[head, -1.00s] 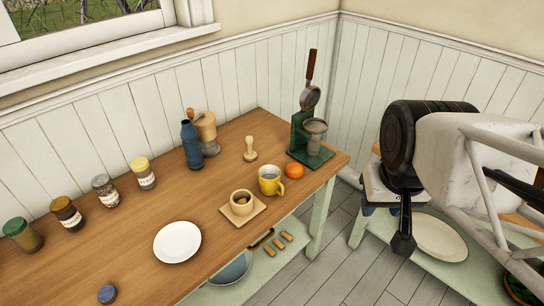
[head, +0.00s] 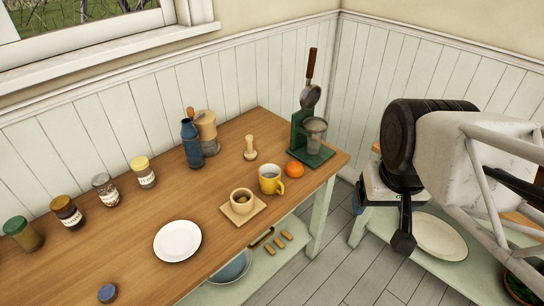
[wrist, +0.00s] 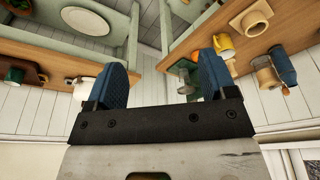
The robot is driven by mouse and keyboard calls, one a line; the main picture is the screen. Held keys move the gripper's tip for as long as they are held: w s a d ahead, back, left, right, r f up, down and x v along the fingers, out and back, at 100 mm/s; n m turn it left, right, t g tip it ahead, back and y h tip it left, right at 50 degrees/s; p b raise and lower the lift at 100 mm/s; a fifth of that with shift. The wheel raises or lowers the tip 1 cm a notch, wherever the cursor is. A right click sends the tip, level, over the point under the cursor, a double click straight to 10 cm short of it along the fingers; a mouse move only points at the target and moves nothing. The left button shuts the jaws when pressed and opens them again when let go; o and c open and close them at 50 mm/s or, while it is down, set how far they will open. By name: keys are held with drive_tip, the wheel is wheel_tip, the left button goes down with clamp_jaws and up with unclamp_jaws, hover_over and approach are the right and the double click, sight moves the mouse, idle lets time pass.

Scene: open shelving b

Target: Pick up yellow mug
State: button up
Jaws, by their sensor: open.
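The yellow mug (head: 270,180) stands upright on the wooden table near its right front edge, its handle toward the right. It also shows in the wrist view (wrist: 224,46), where the scene appears turned over. My gripper (wrist: 161,80) is open and empty, its two blue fingers apart at the bottom middle of the wrist view. In the head view my arm hangs at the right, over the second shelf unit, well apart from the mug. Its fingers are mostly hidden there.
A small cup on a wooden coaster (head: 229,219) stands left of the mug. An orange fruit (head: 295,170) and a green press stand (head: 320,157) are close on its right. A white plate (head: 177,241), a blue bottle (head: 191,145) and several jars stand further left.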

drive_tip(key=o, duration=0.4)
drive_tip(key=shift+c, duration=0.2)
drive_tip(key=w+a+f+m+y, duration=0.6)
drive_tip(key=w+a+f+m, duration=0.15)
drive_tip(key=w, duration=0.35)
drive_tip(key=w+a+f+m+y, duration=0.5)
drive_tip(key=w+a+f+m, duration=0.15)
drive_tip(key=w+m, duration=0.35)
drive_tip(key=m+t+y, duration=0.1)
drive_tip(key=m+t, duration=0.3)
drive_tip(key=m, duration=0.2)
approach(273, 182)
drive_tip(key=w+a, duration=0.1)
drive_tip(key=w, duration=0.3)
drive_tip(key=shift+s+a+r, duration=0.1)
drive_tip(key=shift+a+r, duration=0.15)
drive_tip(key=shift+r, duration=0.2)
drive_tip(key=shift+a, duration=0.1)
drive_tip(key=shift+x, duration=1.2)
